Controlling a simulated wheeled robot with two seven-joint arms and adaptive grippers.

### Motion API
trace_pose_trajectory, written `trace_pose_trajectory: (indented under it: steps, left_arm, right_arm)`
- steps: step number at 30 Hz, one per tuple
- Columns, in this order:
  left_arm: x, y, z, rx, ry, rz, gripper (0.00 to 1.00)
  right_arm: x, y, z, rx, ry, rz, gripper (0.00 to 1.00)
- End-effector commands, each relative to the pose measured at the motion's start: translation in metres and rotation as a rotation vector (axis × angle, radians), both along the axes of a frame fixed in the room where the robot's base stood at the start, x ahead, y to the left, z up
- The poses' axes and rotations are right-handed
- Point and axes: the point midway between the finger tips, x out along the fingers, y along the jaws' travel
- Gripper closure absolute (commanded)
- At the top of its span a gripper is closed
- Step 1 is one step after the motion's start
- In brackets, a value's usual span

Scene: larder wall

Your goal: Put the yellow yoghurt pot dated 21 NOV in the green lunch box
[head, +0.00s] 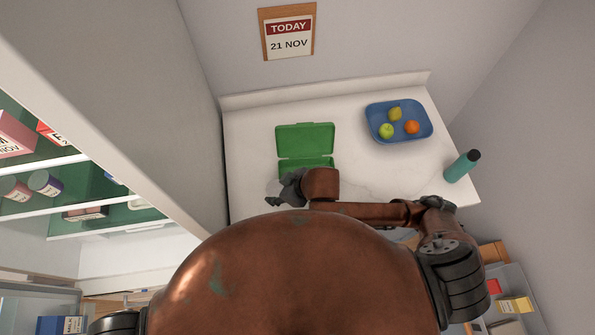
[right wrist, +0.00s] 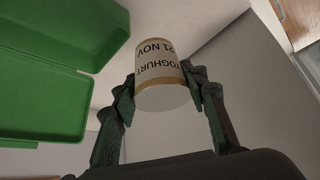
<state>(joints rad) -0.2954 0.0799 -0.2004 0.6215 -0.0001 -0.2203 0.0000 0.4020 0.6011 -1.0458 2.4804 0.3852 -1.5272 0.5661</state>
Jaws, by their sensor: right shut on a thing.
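The yoghurt pot (right wrist: 157,66) shows in the right wrist view, with a pale label reading YOGHURT 21 NOV and yellowish bands. It looks upside down in that picture. My right gripper (right wrist: 161,82) is shut on its sides. In the head view my right gripper (head: 288,190) is at the near left corner of the green lunch box (head: 306,162), and the pot cannot be made out there. The lunch box stands open on the counter, its lid raised at the back. It also shows in the right wrist view (right wrist: 40,95), left of the pot and apart from it. My left gripper is out of view.
A blue tray (head: 376,132) with several fruits and a teal bottle (head: 461,167) stand on the right of the white counter (head: 250,140). A wall calendar (head: 288,36) reads TODAY 21 NOV. An open fridge with stocked shelves (head: 40,215) is at left, its tall side panel beside the counter.

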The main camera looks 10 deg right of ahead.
Motion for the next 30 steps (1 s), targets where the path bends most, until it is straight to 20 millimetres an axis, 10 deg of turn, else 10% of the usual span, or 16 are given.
trace_pose_trajectory:
  steps: [7,13,30]
  left_arm:
    - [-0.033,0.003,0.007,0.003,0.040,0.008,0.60]
    - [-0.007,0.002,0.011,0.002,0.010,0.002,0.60]
    - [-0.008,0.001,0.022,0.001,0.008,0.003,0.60]
  right_arm:
    - [0.054,-0.039,-0.027,-0.007,0.003,-0.011,0.87]
    - [0.079,-0.055,-0.062,-0.003,0.004,-0.009,0.87]
    - [0.097,-0.066,-0.117,-0.001,0.001,-0.002,0.87]
